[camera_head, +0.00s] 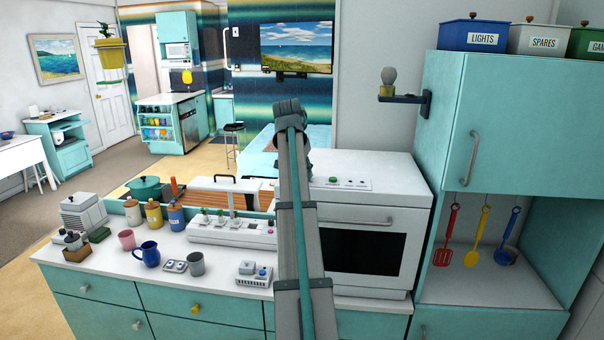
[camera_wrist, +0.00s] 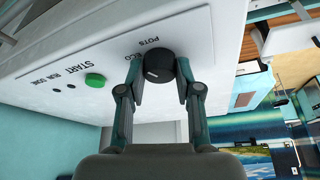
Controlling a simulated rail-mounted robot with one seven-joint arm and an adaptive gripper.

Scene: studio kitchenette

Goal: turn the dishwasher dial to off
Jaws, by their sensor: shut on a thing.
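The black dial (camera_wrist: 160,67) sits on the white panel (camera_wrist: 75,50) of the dishwasher, seen upside down in the wrist view. My gripper (camera_wrist: 158,72) is shut on the dial, one finger on each side. A small pale mark shows on the dial's face. The labels POTS and ECO are beside it; I see no OFF label, and the fingers cover part of the surround. In the head view the white dishwasher (camera_head: 366,272) stands at the counter's right end. My arm hides the dial and the fingertips there.
A green START button (camera_wrist: 95,80) and two small dark indicators sit near the dial. A teal cabinet (camera_head: 500,110) stands close on the right. The counter (camera_head: 215,280) on the left holds mugs, canisters and a white power strip (camera_head: 230,232).

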